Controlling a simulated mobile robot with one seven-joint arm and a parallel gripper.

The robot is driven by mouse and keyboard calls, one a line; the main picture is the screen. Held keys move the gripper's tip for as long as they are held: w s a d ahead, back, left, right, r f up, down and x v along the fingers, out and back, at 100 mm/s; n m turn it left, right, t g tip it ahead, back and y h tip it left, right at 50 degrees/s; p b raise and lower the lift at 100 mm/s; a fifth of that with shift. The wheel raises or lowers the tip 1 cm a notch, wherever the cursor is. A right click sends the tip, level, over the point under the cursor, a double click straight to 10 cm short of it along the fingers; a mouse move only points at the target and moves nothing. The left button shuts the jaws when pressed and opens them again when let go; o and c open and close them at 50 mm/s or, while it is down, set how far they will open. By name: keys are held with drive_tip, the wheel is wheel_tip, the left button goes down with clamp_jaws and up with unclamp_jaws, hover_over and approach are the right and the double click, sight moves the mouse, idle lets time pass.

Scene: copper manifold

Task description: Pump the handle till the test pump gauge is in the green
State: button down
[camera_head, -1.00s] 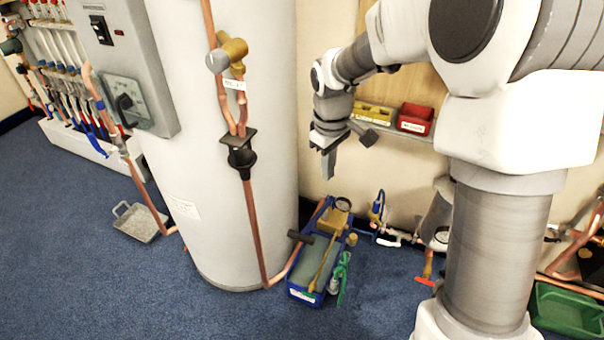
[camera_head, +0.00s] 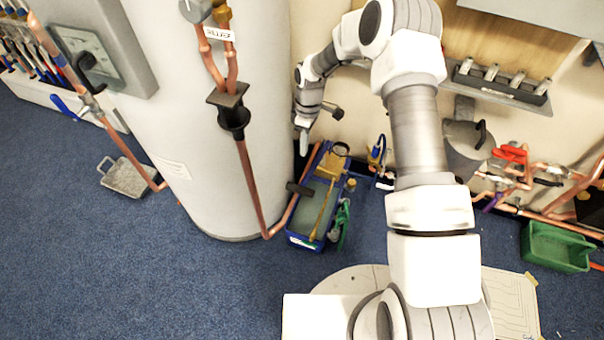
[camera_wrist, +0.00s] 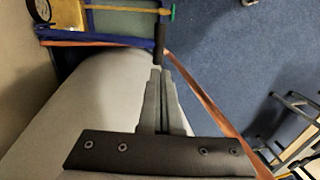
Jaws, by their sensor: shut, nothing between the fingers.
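The test pump is a blue trough (camera_head: 297,241) on the floor against the white cylinder, with a brass rod (camera_head: 322,210) along it. Its black handle grip (camera_head: 300,188) sticks out on the left, toward the cylinder; the grip also shows in the wrist view (camera_wrist: 159,42). The round gauge (camera_head: 341,149) is at the far end and is cut off in the wrist view (camera_wrist: 41,8); its needle and green zone are too small to read. My gripper (camera_head: 303,146) is shut and empty, above and behind the grip. In the wrist view its fingertips (camera_wrist: 160,73) appear just below the grip's end.
The white cylinder (camera_head: 215,120) stands close left of my gripper, with a copper pipe (camera_head: 252,190) running down its front to the floor. A green hose or valve (camera_head: 340,222) is at the trough's right side. Blue carpet (camera_head: 90,250) is free at front left.

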sight(300, 187)
drive_tip(key=shift+w+f, duration=0.1)
drive_tip(key=shift+f, duration=0.2)
drive_tip(key=s+f+b, duration=0.1)
drive_tip(key=f, duration=0.3)
drive_tip(key=f+b, duration=0.1)
drive_tip(key=f, duration=0.4)
drive_tip(key=s+a+f+b, duration=0.1)
drive_tip(key=f+b, duration=0.1)
drive_tip(key=f, duration=0.2)
drive_tip(key=shift+s+f, duration=0.3)
drive_tip(key=shift+f, duration=0.05)
